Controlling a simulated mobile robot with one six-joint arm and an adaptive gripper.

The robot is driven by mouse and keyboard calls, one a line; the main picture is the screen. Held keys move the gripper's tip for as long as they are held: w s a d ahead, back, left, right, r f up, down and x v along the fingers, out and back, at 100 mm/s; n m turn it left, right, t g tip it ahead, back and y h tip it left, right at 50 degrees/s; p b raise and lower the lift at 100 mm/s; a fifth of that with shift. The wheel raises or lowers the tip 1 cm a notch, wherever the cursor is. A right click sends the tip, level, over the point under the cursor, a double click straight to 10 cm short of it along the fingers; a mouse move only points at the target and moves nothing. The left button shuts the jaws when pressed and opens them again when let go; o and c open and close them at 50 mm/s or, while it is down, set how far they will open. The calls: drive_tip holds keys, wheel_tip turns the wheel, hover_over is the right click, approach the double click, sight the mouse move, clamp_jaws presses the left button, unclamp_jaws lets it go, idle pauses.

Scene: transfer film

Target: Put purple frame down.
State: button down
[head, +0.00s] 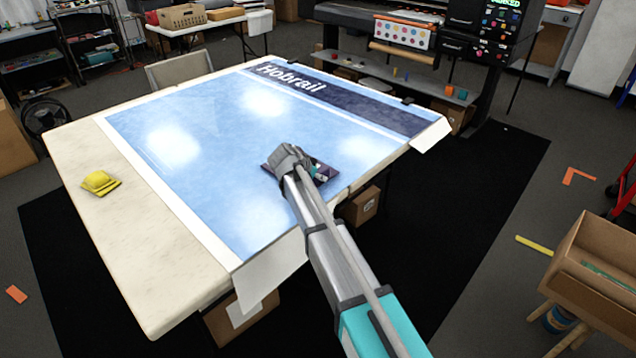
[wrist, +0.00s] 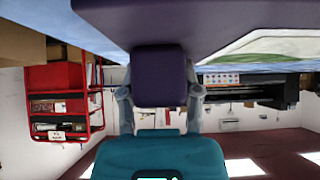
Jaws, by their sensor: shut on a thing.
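The purple frame (head: 327,173) is a small dark purple piece at the middle right of the table (head: 84,217), over the blue printed sheet (head: 230,185). My gripper (head: 289,160) covers much of it in the head view. In the wrist view, the frame's purple block (wrist: 160,78) is between the two fingers of my gripper (wrist: 160,95), and its wide flat part (wrist: 190,25) spans the top. My gripper is shut on the frame. I cannot tell whether the frame touches the sheet or is just above it.
A yellow felt-like block (head: 99,182) lies on the table's bare left margin. The sheet carries a "Hobrail" band at the far side and hangs over the near edge. A large printer (head: 400,30) stands behind. A cardboard box (head: 362,205) is below the table's right edge.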

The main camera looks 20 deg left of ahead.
drive_tip(key=shift+f, duration=0.4)
drive_tip(key=shift+c, duration=1.5)
unclamp_jaws()
drive_tip(key=shift+r, duration=0.1)
drive_tip(key=shift+p+v, duration=0.7)
drive_tip(key=shift+v, duration=0.35)
drive_tip(key=p+v, duration=0.5)
drive_tip(key=v, duration=0.2)
drive_tip(key=shift+s+a+r, duration=0.1)
drive_tip(key=shift+s+r, duration=0.1)
drive_tip(key=shift+r, duration=0.15)
drive_tip(key=shift+p+v, duration=0.9)
drive_tip(key=shift+v, duration=0.1)
drive_tip(key=shift+s, duration=0.1)
